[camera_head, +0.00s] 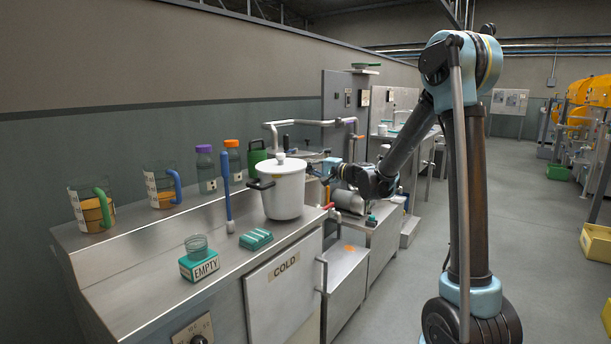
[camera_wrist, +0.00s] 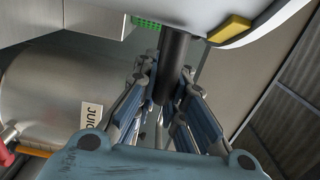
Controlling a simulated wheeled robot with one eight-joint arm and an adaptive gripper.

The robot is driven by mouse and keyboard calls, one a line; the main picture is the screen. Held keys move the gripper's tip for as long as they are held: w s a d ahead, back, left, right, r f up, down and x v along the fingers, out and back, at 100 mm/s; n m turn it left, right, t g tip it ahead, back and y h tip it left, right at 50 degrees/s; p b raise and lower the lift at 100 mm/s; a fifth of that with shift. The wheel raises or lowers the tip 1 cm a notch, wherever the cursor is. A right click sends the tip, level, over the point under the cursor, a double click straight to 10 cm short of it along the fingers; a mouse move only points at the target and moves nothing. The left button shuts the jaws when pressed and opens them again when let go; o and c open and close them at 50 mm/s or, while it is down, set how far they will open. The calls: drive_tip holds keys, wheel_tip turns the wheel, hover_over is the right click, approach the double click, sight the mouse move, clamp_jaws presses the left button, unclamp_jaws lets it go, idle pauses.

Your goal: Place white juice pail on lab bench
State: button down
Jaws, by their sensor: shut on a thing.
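The white juice pail (camera_head: 284,193) is a lidded white pot with dark side handles, upright at the right end of the steel lab bench (camera_head: 140,258). Whether its base touches the bench top I cannot tell. My gripper (camera_head: 327,176) reaches in from the right and is shut on the pail's right-hand handle. In the wrist view, the fingers of my gripper (camera_wrist: 171,98) close around the dark handle bar (camera_wrist: 174,62), with the pail's white side (camera_wrist: 205,14) above. The handle's far end is hidden.
Measuring jugs (camera_head: 90,208) and capped bottles (camera_head: 205,168) line the back. A steel cylinder (camera_wrist: 60,90) lies below my gripper. The bench's front left is clear.

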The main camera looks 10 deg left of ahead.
drive_tip(key=shift+f, duration=1.15)
drive_tip(key=c, duration=1.7)
unclamp_jaws()
drive_tip(key=shift+o, duration=0.2)
drive_tip(key=v, duration=1.2)
drive_tip(key=s+d+f+n+g+h, duration=0.1)
drive_tip(key=s+d+f+h, duration=0.4)
drive_tip(key=s+d, duration=0.6)
drive_tip(key=s+d+f+n+g+h, duration=0.1)
drive_tip(key=s+d+f+h, duration=0.5)
drive_tip(key=s+d, duration=0.6)
drive_tip(key=s+d+f+n+g+h, duration=0.2)
drive_tip(key=s+d+f+h, duration=0.4)
drive_tip(key=s+d, duration=0.5)
drive_tip(key=shift+s+d+f, duration=0.15)
drive_tip(key=shift+s+f, duration=0.2)
drive_tip(key=shift+s, duration=0.05)
